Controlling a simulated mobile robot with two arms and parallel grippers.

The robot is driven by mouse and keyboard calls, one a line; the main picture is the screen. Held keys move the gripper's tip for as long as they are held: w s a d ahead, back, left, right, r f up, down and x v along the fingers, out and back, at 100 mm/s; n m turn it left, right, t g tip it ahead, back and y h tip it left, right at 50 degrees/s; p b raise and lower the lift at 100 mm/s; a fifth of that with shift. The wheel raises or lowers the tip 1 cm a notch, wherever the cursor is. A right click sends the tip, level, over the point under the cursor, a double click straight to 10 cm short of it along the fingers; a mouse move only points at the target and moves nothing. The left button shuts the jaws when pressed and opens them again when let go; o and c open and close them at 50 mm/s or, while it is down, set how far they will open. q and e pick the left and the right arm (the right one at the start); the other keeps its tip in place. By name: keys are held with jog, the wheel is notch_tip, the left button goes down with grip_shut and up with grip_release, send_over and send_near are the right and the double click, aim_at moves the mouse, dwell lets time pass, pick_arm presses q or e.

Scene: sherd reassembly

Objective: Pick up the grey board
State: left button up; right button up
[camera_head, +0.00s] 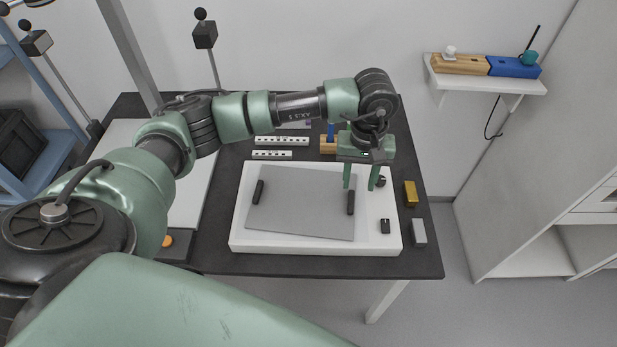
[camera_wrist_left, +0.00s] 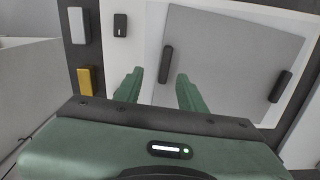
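The grey board (camera_head: 300,208) is a flat, roughly rectangular sheet lying on a white slab (camera_head: 244,238) on the dark table. It carries two black bar handles, one near its left edge (camera_head: 258,191) and one near its right edge (camera_head: 351,202). In the left wrist view the grey board (camera_wrist_left: 225,60) fills the upper right. My left gripper (camera_head: 361,188) is open and empty, fingers pointing down, above the board's right side near the right handle. The fingers also show apart in the left wrist view (camera_wrist_left: 160,88). My right gripper is not in view.
Right of the board are a small black block (camera_head: 385,226), a gold block (camera_head: 411,194) and a grey block (camera_head: 419,232). White scale bars (camera_head: 281,141) lie behind the slab. A wall shelf (camera_head: 490,84) holds wooden and blue blocks.

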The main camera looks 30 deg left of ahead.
aim_at(351, 203)
pick_arm(q)
jog(key=shift+a+f, duration=0.3)
jog(key=f+p, duration=0.1)
jog(key=f, duration=0.3)
jog(key=s+f+p, duration=0.1)
jog(key=f, duration=0.1)
jog(key=shift+f+p, duration=0.1)
jog(key=shift+p, duration=0.25)
jog(key=shift+d+f, duration=0.1)
jog(key=shift+f, duration=0.2)
grip_shut()
